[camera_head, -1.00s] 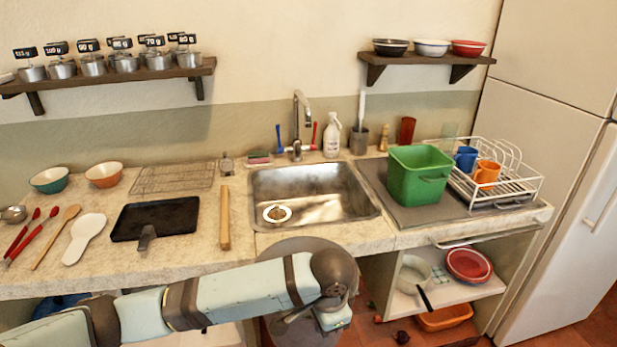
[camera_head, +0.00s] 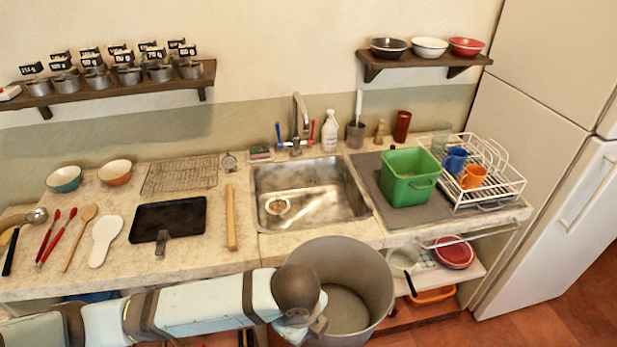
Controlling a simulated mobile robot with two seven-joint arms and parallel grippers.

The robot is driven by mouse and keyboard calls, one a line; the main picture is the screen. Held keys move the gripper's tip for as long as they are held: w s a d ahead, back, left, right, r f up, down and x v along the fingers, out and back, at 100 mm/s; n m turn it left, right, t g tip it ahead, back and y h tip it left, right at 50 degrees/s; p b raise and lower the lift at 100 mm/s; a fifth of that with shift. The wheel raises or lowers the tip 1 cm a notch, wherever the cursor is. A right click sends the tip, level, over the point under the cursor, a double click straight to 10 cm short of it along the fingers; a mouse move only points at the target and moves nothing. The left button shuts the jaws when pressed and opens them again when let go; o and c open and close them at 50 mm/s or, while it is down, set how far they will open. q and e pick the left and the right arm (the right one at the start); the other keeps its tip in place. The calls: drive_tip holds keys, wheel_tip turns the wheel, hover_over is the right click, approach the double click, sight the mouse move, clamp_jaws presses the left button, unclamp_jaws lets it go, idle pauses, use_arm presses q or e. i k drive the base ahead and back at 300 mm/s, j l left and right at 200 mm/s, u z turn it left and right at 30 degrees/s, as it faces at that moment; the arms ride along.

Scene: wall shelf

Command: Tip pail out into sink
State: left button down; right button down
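A green square pail (camera_head: 409,177) stands upright on the grey mat on the counter, right of the sink. Its inside is only partly seen, and I cannot tell what it holds. The steel sink (camera_head: 335,212) is set into the counter, with a drain strainer in its basin and a tap (camera_head: 299,120) behind. My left arm crosses the bottom of the view in front of the counter. Its gripper (camera_head: 316,329) is low, well apart from the pail, its fingers mostly hidden or cut off by the bottom edge. My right gripper is not in view.
A large grey round bin (camera_head: 377,285) stands on the floor before the sink, beside my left arm. A white dish rack (camera_head: 515,186) with cups is right of the pail. A black pan (camera_head: 186,217) and a rolling pin (camera_head: 231,215) lie left of the sink.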

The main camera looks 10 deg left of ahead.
sight(323, 191)
drive_tip(key=i, duration=1.4)
